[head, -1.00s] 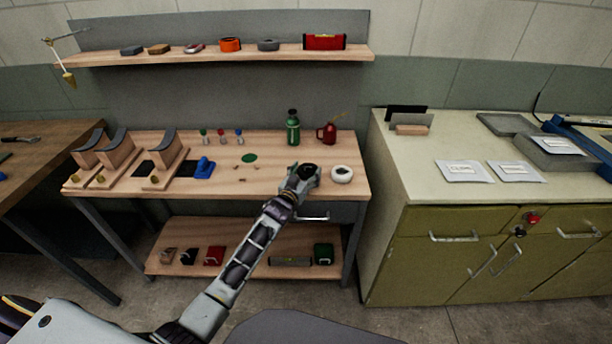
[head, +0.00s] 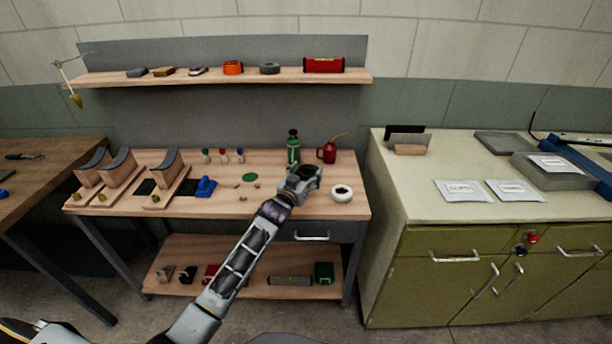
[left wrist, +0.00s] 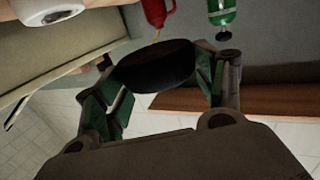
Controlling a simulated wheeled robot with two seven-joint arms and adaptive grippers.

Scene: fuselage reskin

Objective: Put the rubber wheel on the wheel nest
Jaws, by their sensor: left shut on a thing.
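The black rubber wheel (left wrist: 157,66) is between the fingers of my left gripper (left wrist: 160,78) in the left wrist view. The gripper is shut on it. In the head view my left gripper (head: 305,178) is over the right part of the workbench, and the wheel shows as a dark top in it. A white round piece with a dark centre (head: 342,193) lies on the bench just right of the gripper. A flat green disc (head: 249,177) lies to the left. I cannot tell for certain which is the wheel nest. My right gripper is not in view.
A green bottle (head: 293,147) and a red oil can (head: 327,153) stand behind the gripper. Wooden cradles (head: 163,185) and a blue tool (head: 205,187) occupy the bench's left. A shelf (head: 220,77) hangs above. A green cabinet (head: 470,240) stands to the right.

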